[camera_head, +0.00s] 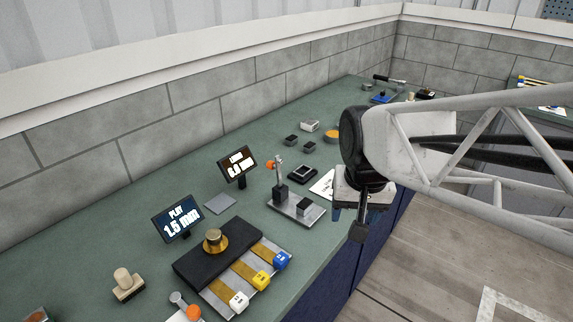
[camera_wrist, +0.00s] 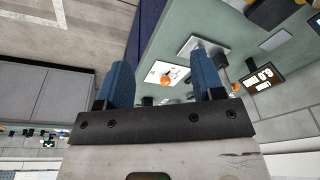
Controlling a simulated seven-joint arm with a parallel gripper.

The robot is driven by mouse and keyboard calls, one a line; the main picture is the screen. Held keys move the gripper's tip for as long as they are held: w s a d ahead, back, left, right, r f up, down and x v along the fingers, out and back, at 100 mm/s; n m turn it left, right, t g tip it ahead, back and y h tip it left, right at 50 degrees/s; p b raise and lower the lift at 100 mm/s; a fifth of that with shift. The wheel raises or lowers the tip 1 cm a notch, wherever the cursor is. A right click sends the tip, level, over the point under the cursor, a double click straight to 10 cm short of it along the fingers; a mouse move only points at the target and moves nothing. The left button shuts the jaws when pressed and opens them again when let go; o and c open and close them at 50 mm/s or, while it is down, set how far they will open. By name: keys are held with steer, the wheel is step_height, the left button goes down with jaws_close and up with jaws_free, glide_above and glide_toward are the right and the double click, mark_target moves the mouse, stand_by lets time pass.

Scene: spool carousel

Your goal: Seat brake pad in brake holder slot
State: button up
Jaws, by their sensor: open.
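A grey metal plate (camera_head: 308,217) on the green bench carries black blocks and an upright metal lever with an orange knob; it looks like the brake holder, but I cannot make out its slot. A black square piece (camera_head: 302,174) lies just behind it; I cannot tell whether this is the brake pad. My gripper (camera_head: 350,226) is right of the plate, above the bench's front edge, and apart from it. In the wrist view, my gripper's blue fingers (camera_wrist: 163,62) are spread with nothing held between them. Part of the plate shows behind the right finger.
A black base (camera_head: 207,257) with a brass spool (camera_head: 213,241) and white, yellow and blue tagged strips stands at the front. Two displays (camera_head: 180,218) (camera_head: 238,165) stand behind. A wooden-handled stamp (camera_head: 127,284) is at left. Small containers (camera_head: 309,147) sit farther back.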

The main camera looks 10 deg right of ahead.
steer(key=w+a+f+m+g, duration=0.1)
steer(key=w+a+f+m, duration=0.15)
steer(key=w, duration=0.95)
steer(key=m+g, duration=0.1)
steer(key=m, duration=0.3)
glide_above(305, 203)
step_height(305, 203, down, 8)
steer(key=shift+s+f, duration=0.1)
steer(key=shift+f, duration=0.05)
steer(key=shift+f, duration=0.15)
steer(key=shift+f, duration=1.2)
steer(key=shift+f, duration=0.15)
steer(key=shift+f, duration=2.45)
